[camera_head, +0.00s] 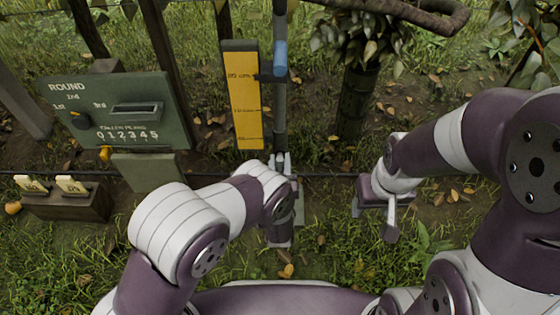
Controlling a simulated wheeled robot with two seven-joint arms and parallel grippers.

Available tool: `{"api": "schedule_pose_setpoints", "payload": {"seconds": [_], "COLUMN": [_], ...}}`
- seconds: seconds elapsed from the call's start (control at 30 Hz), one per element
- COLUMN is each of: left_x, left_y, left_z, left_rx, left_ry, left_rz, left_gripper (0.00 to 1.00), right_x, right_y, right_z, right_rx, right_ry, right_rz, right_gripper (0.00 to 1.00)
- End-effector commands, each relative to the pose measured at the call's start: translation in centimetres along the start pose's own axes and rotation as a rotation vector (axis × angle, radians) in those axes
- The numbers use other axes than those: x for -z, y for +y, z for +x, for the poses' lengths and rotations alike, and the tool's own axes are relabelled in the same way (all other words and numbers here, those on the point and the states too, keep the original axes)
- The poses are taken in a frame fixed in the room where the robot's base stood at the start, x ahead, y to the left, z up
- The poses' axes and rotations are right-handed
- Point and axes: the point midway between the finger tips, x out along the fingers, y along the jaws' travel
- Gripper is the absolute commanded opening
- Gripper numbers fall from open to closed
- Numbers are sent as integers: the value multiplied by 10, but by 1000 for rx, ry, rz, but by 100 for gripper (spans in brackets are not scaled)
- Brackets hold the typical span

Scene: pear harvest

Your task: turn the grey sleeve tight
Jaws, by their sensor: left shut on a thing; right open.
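A slim upright grey pole (280,115) stands near the middle, with a blue section (280,58) near its top. My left gripper (282,164) is at the lower part of this pole and is shut around it. The grey sleeve is not clearly visible; the part in the jaws is largely covered by my gripper and wrist, so how tight it sits cannot be seen. My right gripper (375,212) is open and empty, to the right of the pole and apart from it, above the grass.
A yellow marked board (243,95) stands just left of the pole. A green counter board (115,110) is farther left, above a wooden box (68,205) with tags. A dark hose (325,174) crosses behind. A tree trunk (357,105) stands behind at right.

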Motion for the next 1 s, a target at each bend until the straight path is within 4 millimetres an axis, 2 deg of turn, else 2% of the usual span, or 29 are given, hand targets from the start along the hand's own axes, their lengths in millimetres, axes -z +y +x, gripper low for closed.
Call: {"api": "schedule_pose_setpoints", "payload": {"seconds": [0.67,0.7,0.73,0.77,1.0], "left_x": [0,0,0,0,0], "left_y": [0,0,0,0,0], "left_z": [0,0,0,0,0], "left_rx": [1,1,1,1,0], "left_ry": [1,1,1,1,1], "left_rz": [-62,-62,-61,-61,-60], "left_gripper": [3,40,49,53,53], "right_x": [0,0,0,0,0], "right_y": [0,0,0,0,0], "right_z": [-2,-2,-2,-2,-2], "right_rx": [0,0,0,0,0], "right_ry": [0,0,0,0,0], "right_rz": [0,0,0,0,0], "right_gripper": [54,54,54,54,54]}}
